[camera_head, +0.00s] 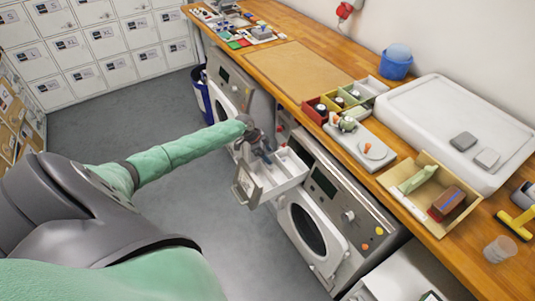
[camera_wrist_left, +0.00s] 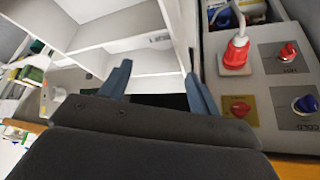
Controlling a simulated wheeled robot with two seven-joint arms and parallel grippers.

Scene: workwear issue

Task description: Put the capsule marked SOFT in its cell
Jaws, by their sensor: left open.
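My left gripper (camera_head: 264,153) is over an open white drawer (camera_head: 288,181) that juts out from the front of the machines. In the left wrist view the gripper (camera_wrist_left: 159,70) is open, its two blue-grey fingers apart with nothing seen between them. The drawer's white cells (camera_wrist_left: 150,62) show beyond the fingers and look empty where visible. Contact with the drawer cannot be told. No capsule marked SOFT can be made out; small round items (camera_head: 340,101) sit in coloured boxes on the counter, their markings too small to read. My right gripper is not in view.
A panel with a red plug (camera_wrist_left: 236,53) and HOT and COLD knobs is close right of the fingers in the wrist view. The wooden counter (camera_head: 407,222) holds a white tray (camera_head: 440,98), an open box (camera_head: 425,163) and a blue bucket (camera_head: 396,66).

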